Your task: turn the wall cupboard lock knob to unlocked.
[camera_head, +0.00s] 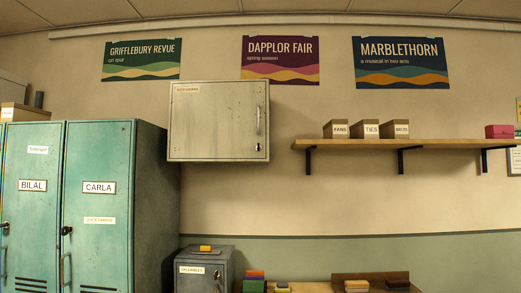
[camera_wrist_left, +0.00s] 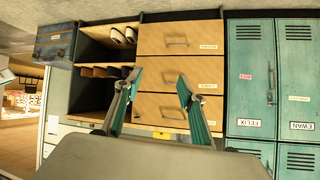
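The wall cupboard (camera_head: 212,122) is a shut pale grey box on the wall, above and right of the teal lockers in the head view. It has a long upright handle (camera_head: 258,121) near the door's right edge. A small dark knob (camera_head: 258,147) sits below the handle at the lower right corner; its turn position is too small to read. My left gripper (camera_wrist_left: 159,78) shows only in the left wrist view. Its fingers are spread with nothing between them, facing wooden drawers away from the cupboard. My right gripper is in neither view.
Teal lockers (camera_head: 98,190) stand left below the cupboard. A wall shelf (camera_head: 430,145) with small boxes is to the right. A small grey safe-like box (camera_head: 195,272) stands below. The wall between cupboard and shelf is clear. Wooden drawers (camera_wrist_left: 180,40) face my left wrist.

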